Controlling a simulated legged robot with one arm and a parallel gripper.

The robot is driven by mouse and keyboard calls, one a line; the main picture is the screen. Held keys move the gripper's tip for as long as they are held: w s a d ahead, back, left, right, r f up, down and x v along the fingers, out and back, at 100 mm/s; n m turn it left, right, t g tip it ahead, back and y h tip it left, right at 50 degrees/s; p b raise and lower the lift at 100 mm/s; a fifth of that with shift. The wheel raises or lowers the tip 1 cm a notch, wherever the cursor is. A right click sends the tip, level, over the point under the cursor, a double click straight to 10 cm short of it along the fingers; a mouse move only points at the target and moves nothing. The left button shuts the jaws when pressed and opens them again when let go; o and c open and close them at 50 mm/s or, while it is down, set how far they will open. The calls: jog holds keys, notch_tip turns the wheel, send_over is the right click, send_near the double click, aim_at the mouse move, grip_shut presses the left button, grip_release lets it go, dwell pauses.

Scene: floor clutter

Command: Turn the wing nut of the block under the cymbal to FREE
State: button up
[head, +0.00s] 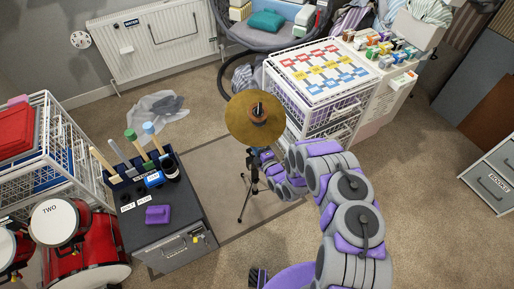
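The gold cymbal (243,119) sits level on a thin black stand (244,203) with tripod legs on the floor mat. A small dark block (252,153) shows on the stand just below the cymbal's front edge. Its wing nut and any FREE marking are too small or hidden to make out. My grey and purple arm reaches in from the lower right. My gripper (259,156) is at the block, just right of the stand and below the cymbal. Its fingers are not clear, so I cannot tell if they touch the nut.
A dark cabinet (170,224) with tool handles and a purple item on top stands left of the stand. Red drums (94,250) and a white wire rack (60,160) are further left. A white basket unit (310,118) is close behind right. Crumpled cloth (157,107) lies behind. Carpet at right is clear.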

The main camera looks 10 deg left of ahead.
jog(key=p+v, duration=0.1)
jog(key=v, duration=1.6)
jog(key=shift+s+p, duration=0.2)
jog(key=shift+p, duration=0.15)
jog(key=shift+o, duration=0.2)
jog(key=shift+o, duration=1.5)
jog(key=shift+w+m, duration=0.1)
jog(key=shift+m, duration=0.4)
jog(key=o, duration=0.4)
jog(key=m, duration=0.2)
jog(key=m+p, duration=0.1)
jog(key=m, duration=0.3)
jog(key=shift+w+d+r, duration=0.2)
jog(key=shift+w+d, duration=0.1)
jog(key=shift+d, duration=0.05)
jog(key=shift+o, duration=0.7)
jog(key=m, duration=0.1)
jog(key=m+p, duration=0.1)
jog(key=m, duration=0.2)
jog(key=shift+w+d+m, duration=0.2)
jog(key=shift+d+m, duration=0.1)
jog(key=w+a+m, duration=0.5)
jog(key=w+a, duration=0.4)
jog(key=w, duration=0.5)
jog(key=shift+w+f, duration=0.25)
jog(key=shift+w, duration=0.05)
